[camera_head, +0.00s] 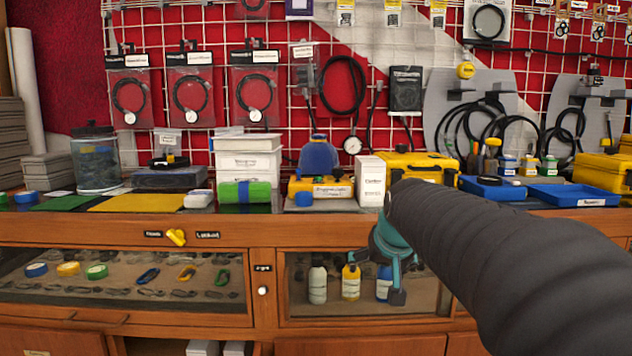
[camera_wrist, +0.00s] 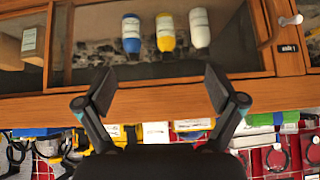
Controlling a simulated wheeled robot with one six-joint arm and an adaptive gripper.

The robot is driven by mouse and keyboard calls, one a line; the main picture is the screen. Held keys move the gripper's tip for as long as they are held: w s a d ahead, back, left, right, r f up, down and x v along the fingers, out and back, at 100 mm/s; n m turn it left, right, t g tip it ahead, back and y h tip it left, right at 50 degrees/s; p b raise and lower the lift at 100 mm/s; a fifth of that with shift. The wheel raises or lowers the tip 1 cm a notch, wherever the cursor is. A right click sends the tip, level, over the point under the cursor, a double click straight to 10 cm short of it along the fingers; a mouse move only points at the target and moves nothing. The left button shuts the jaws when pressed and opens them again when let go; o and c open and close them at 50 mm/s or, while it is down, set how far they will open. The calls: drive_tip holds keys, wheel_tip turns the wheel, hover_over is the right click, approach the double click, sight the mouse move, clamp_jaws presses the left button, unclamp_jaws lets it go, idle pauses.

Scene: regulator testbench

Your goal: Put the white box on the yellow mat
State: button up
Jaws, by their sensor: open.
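A small upright white box (camera_head: 370,181) stands on the counter left of a yellow case; it also shows upside down in the wrist view (camera_wrist: 156,132). The yellow mat (camera_head: 138,203) lies flat on the counter at the left, between a green mat and a white roll-like item. My gripper (camera_wrist: 160,85) is open and empty, its two fingers spread in the wrist view. In the head view my gripper (camera_head: 393,275) hangs in front of the cabinet, below the counter edge and the white box. My arm hides part of the counter's right side.
Stacked white boxes (camera_head: 248,163), a green roll (camera_head: 244,192) and a yellow regulator unit (camera_head: 320,188) stand between mat and white box. The yellow case (camera_head: 420,166) is close on its right. A glass-fronted cabinet (camera_head: 330,285) with bottles lies below.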

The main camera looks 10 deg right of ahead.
drive_tip(key=w+d+r+t+h, duration=0.1)
drive_tip(key=w+d+r+t, duration=0.25)
drive_tip(key=w+r, duration=0.6)
drive_tip(key=t, duration=0.3)
approach(371, 160)
drive_tip(key=shift+h, duration=0.3)
drive_tip(key=shift+p+x, duration=1.05)
drive_tip(key=shift+x, duration=4.15)
drive_tip(key=shift+a+r, duration=0.1)
drive_tip(key=shift+a, duration=0.05)
clamp_jaws()
